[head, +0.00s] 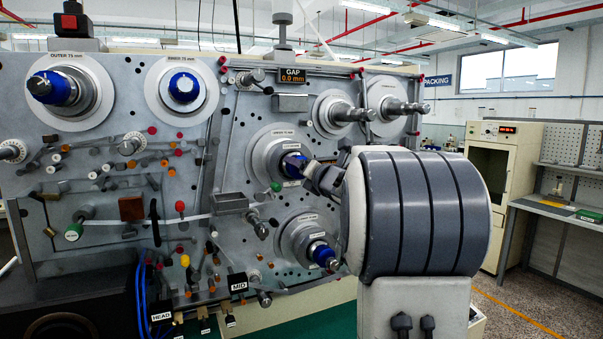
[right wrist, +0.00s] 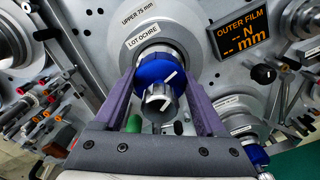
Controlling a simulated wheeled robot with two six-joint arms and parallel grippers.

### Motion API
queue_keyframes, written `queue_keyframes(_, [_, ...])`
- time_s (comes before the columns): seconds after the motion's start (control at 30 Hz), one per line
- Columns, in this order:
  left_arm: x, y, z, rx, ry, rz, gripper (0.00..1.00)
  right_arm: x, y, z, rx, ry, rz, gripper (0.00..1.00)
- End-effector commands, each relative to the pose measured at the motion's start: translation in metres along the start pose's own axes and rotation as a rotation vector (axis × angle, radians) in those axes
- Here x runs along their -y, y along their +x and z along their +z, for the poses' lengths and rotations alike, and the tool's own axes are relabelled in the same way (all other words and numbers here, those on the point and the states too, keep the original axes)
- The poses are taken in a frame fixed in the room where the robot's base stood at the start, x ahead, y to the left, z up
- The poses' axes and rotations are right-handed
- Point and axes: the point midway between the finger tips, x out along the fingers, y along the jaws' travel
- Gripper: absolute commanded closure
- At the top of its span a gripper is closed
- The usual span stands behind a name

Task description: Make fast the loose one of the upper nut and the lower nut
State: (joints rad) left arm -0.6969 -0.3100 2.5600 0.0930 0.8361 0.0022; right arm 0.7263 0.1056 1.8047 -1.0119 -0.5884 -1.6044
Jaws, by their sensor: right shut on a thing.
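The upper nut (head: 294,165) is a blue collar on the upper spindle. It also shows in the right wrist view (right wrist: 151,70), with a silver knurled end in front of it. Both the blue collar and the silver end carry a slanted white mark. My right gripper (right wrist: 158,80) has its purple fingers on either side of the upper nut, shut on it. It also shows in the head view (head: 308,172). The lower nut (head: 322,254), also blue, is on the spindle below and partly in the right wrist view (right wrist: 256,155). My left gripper is out of view.
Two more blue-hubbed spindles (head: 184,87) sit at the panel's upper left. Rollers and coloured knobs cover the panel. A GAP display (head: 292,75) reads 0.0 mm. An OUTER FILM display (right wrist: 242,38) shows dashes.

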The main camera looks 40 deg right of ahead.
Motion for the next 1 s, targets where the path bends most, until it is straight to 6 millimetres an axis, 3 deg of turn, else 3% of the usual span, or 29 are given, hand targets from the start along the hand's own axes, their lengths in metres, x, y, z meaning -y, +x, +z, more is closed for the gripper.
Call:
queue_keyframes(0.6, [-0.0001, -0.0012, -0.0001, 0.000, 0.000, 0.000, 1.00, 0.0011, -0.0003, 0.0004, 0.000, 0.564, -0.002, 0.83])
queue_keyframes(1.0, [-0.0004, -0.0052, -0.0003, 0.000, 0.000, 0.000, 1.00, 0.0014, -0.0002, -0.0001, 0.000, 0.780, -0.001, 0.83])
